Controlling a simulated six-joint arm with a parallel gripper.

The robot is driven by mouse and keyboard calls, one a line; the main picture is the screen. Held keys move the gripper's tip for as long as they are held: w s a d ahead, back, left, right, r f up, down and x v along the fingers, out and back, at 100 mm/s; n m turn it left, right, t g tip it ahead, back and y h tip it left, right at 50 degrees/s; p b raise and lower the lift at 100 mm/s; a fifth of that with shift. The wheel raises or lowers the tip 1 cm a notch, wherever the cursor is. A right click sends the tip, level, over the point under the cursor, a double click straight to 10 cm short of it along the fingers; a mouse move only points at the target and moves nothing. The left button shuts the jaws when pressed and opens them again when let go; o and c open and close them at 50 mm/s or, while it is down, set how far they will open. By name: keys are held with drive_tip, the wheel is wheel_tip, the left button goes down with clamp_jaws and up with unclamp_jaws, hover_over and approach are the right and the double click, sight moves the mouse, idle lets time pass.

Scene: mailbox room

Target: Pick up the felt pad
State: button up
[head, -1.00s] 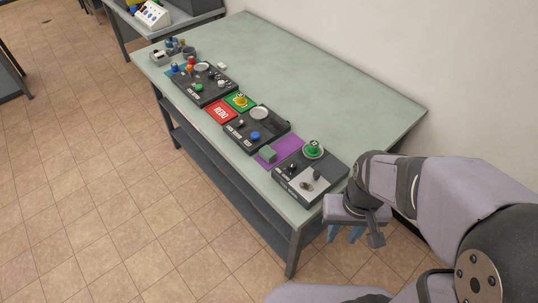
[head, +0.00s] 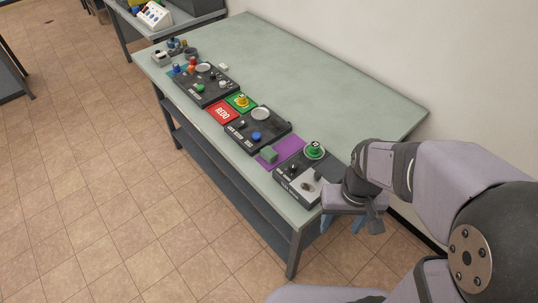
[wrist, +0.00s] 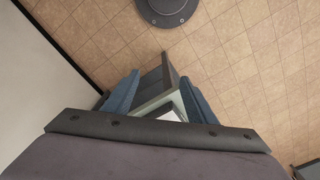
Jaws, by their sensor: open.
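My gripper (head: 342,226) hangs beyond the table's near right corner, with its blue fingers apart and nothing between them. It also shows open in the wrist view (wrist: 159,78), above the table's corner and the floor. Flat coloured pieces lie on the table: a purple square (head: 291,146), a red one with white lettering (head: 222,112) and a green one (head: 236,98). I cannot tell which of them is the felt pad. A grey-green block (head: 269,154) sits on the purple square. All are left of my gripper and apart from it.
A dark panel (head: 297,188) with knobs lies nearest my gripper; a green round button (head: 314,150) is at its back. Two more dark panels (head: 240,130) (head: 192,90) lie farther left. The table's back half (head: 310,80) is clear. A wall stands behind.

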drive_tip(key=w+a+n, duration=0.2)
drive_tip(key=w+a, duration=0.1)
drive_tip(key=w, duration=0.7)
drive_tip(key=n+t+y+b, duration=0.1)
drive_tip(key=n+b, duration=0.2)
drive_tip(key=n, duration=0.4)
hover_over(269, 152)
drive_tip(key=s, duration=0.1)
drive_tip(key=f, duration=0.3)
drive_tip(key=shift+d+f, duration=0.35)
drive_tip(key=shift+w+a+f+p, duration=0.15)
drive_tip(key=shift+f+p, duration=0.45)
drive_tip(key=shift+f, duration=0.6)
drive_tip(key=shift+w+a+f+p, duration=0.1)
drive_tip(key=shift+w+f+p, duration=0.1)
drive_tip(key=shift+f+p, duration=0.7)
drive_tip(key=shift+w+a+f+p, duration=0.15)
drive_tip(key=shift+f+p, duration=0.15)
drive_tip(key=shift+f, duration=1.15)
drive_tip(key=shift+d, duration=0.1)
drive_tip(key=c, duration=1.1)
